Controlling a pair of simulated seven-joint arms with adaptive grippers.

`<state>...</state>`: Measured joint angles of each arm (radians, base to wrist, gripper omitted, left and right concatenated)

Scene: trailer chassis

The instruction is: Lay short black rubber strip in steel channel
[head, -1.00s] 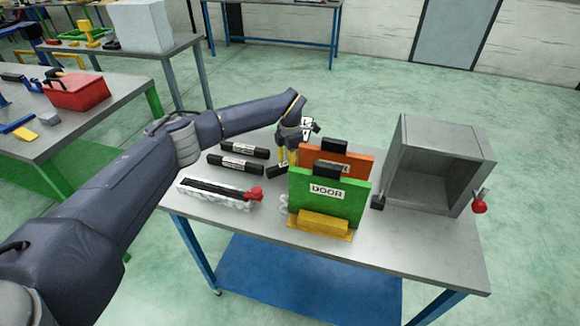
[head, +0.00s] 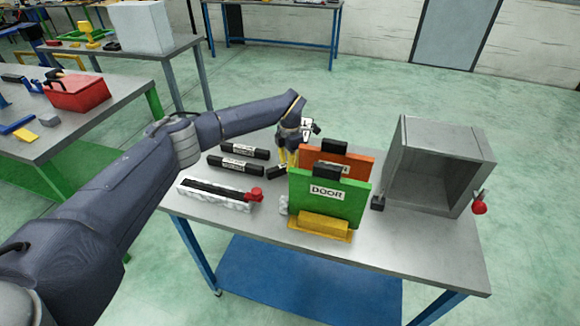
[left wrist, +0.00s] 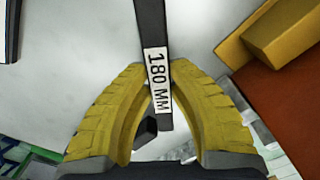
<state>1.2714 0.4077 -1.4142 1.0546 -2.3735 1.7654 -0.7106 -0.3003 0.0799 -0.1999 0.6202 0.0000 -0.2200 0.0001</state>
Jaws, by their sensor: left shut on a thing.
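The short black rubber strip (left wrist: 150,25) carries a white "180 MM" label in the left wrist view. My left gripper (left wrist: 160,78) has its yellow fingers closed on the strip near its labelled end. In the head view my left gripper (head: 287,158) is low over the table behind the orange panel, and the dark strip (head: 277,171) shows partly beside its fingers. The steel channel (head: 216,194) lies at the table's front left, with a long dark inlay, whitish sides and a red clamp at its right end. My right gripper is not in view.
Two labelled black bars (head: 236,165) lie behind the channel. A green "DOOR" panel (head: 330,197) and an orange panel (head: 350,159) stand upright in yellow bases, right of the channel. A grey open box (head: 440,165) stands at the right. The table's front edge is clear.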

